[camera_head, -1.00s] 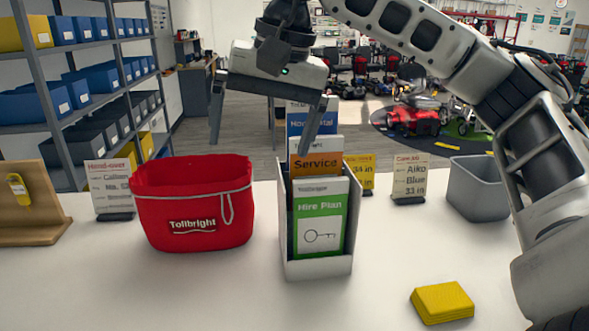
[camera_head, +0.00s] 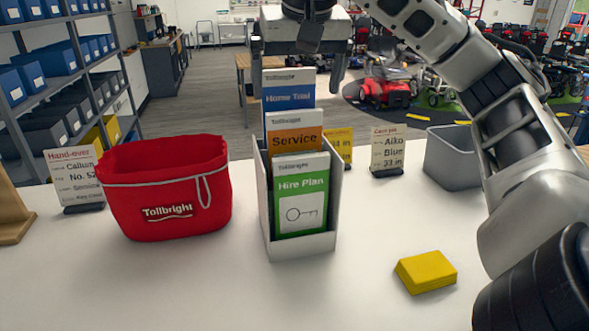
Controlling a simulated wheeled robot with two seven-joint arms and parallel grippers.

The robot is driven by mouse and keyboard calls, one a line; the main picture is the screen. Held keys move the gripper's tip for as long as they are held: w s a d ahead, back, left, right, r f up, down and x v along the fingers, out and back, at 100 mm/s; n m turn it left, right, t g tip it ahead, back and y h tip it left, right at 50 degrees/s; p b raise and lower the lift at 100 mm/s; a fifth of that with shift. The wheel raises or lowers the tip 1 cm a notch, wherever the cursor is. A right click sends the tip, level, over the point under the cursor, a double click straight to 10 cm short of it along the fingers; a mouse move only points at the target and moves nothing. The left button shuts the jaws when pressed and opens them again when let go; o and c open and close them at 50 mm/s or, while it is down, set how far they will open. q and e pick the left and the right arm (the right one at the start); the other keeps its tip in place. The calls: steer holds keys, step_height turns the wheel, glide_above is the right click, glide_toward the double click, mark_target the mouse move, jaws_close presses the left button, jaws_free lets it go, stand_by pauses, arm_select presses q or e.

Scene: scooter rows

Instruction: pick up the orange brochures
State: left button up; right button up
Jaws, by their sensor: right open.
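The orange "Service" brochures (camera_head: 294,139) stand upright in the middle tier of a white brochure holder (camera_head: 303,246) on the white counter. Green "Hire Plan" brochures (camera_head: 303,182) are in front of them and blue "Home Trial" brochures (camera_head: 289,97) behind. The green ones hide the lower part of the orange ones. My right gripper (camera_head: 298,85) is open and empty, pointing down, above and apart from the orange brochures. Its fingers show on either side of the top of the blue brochures. My left gripper is not in view.
A red Tollbright bag (camera_head: 166,190) stands left of the holder, and a hand-over card (camera_head: 73,178) behind it. A yellow block (camera_head: 426,272) lies at front right. A grey bin (camera_head: 452,158) and a card (camera_head: 389,150) stand behind. The counter in front of the holder is clear.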

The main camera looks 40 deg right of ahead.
mark_target(295, 112)
steer(key=b+x, duration=0.1)
steer(key=x, duration=0.1)
steer(key=shift+w+f, duration=0.2)
steer(key=shift+f, duration=0.1)
steer(key=shift+d+x, duration=0.15)
steer(key=shift+x, duration=1.1)
steer(key=shift+d+x, duration=0.1)
steer(key=shift+x, duration=1.1)
steer(key=shift+w, duration=0.1)
steer(key=c, duration=1)
